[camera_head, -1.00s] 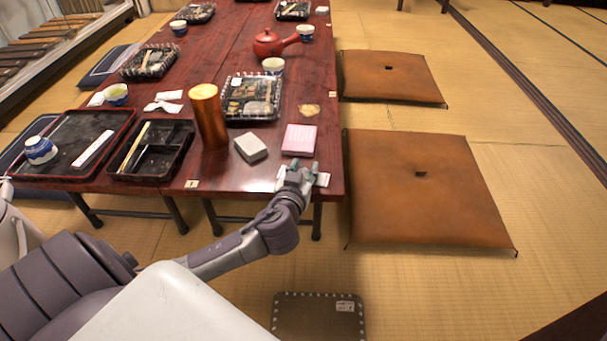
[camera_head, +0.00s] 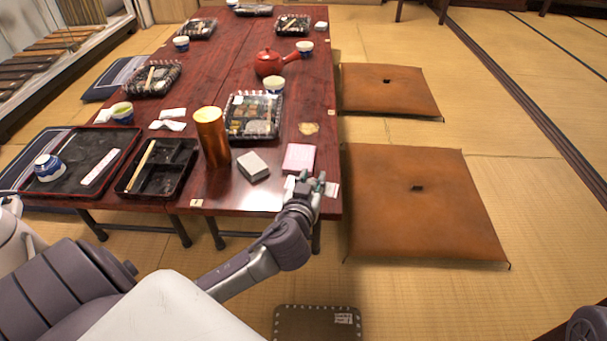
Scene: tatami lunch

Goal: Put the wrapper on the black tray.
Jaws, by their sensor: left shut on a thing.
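My left gripper (camera_head: 311,182) is over the table's front right corner, just in front of the pink box. It is shut on a white, paper-like piece, apparently the wrapper (camera_head: 331,190), which shows on both sides of the fingers. The fingers hide its middle, and its height above the tabletop is hard to judge. The black tray (camera_head: 52,192), flat with a reddish rim, lies at the table's front left. A blue and white cup (camera_head: 48,168) and a white strip (camera_head: 99,167) are on it. My right gripper is not in view.
Between gripper and tray stand a grey-white box (camera_head: 253,166), a tall golden-brown cylinder (camera_head: 212,138) and a black divided box (camera_head: 178,178). The pink box (camera_head: 299,157) and a lidded food box (camera_head: 253,117) are behind. Brown cushions (camera_head: 420,205) lie right of the table.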

